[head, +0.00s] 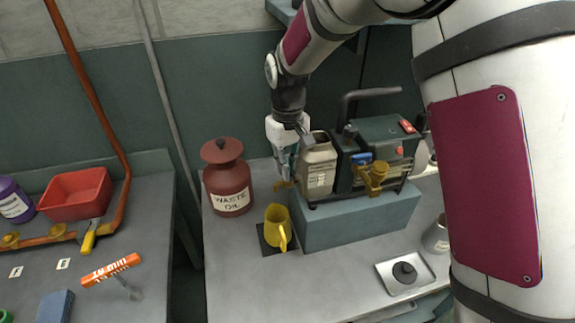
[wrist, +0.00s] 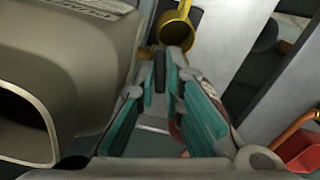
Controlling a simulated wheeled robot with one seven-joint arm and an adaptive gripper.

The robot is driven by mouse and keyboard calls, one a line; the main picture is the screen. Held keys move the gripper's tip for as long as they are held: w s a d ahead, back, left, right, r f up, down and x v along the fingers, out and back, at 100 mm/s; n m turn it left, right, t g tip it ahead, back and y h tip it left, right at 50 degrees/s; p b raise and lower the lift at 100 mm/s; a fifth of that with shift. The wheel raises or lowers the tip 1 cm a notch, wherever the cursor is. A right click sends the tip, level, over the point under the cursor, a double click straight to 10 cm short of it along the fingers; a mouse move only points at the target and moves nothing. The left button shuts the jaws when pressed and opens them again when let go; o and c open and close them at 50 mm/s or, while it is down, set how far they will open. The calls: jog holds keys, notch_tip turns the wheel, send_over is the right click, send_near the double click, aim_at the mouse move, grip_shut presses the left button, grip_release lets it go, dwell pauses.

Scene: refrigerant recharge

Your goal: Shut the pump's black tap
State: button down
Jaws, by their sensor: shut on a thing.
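The grey-green pump (head: 318,168) stands on a blue-grey block (head: 360,215), with its beige oil housing at the left end. The housing also fills the left of the wrist view (wrist: 65,65). My gripper (head: 285,172) points down beside the pump's left end, close to a small brass outlet (head: 283,185). In the wrist view my gripper (wrist: 161,68) is closed around a small dark piece, the black tap (wrist: 160,78), right beside the housing. The fingers hide most of the tap, so its exact angle cannot be told.
A yellow jug (head: 277,228) stands on a dark mat below the outlet; it also shows beyond my fingertips in the wrist view (wrist: 176,30). A red-brown waste oil can (head: 229,180) stands close on the left. A metal tray (head: 390,285) lies front right.

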jog(key=shift+m, duration=0.3)
jog(key=shift+s+m+p, duration=0.1)
jog(key=shift+m+p, duration=0.35)
jog(key=shift+m, duration=0.65)
jog(key=c, duration=1.6)
grip_release()
jog(key=shift+w+d, duration=0.2)
jog(key=shift+d, duration=0.05)
jog(key=shift+r, duration=0.15)
jog(key=shift+w+r, duration=0.15)
jog(key=shift+r, duration=0.15)
jog(key=shift+r+p, duration=0.35)
jog(key=shift+r, duration=1.6)
jog(key=shift+s+a+r, duration=0.1)
jog(key=shift+s+r, duration=0.05)
jog(key=shift+r, duration=0.95)
jog(key=shift+s+a+r, duration=0.1)
jog(key=shift+r, duration=0.95)
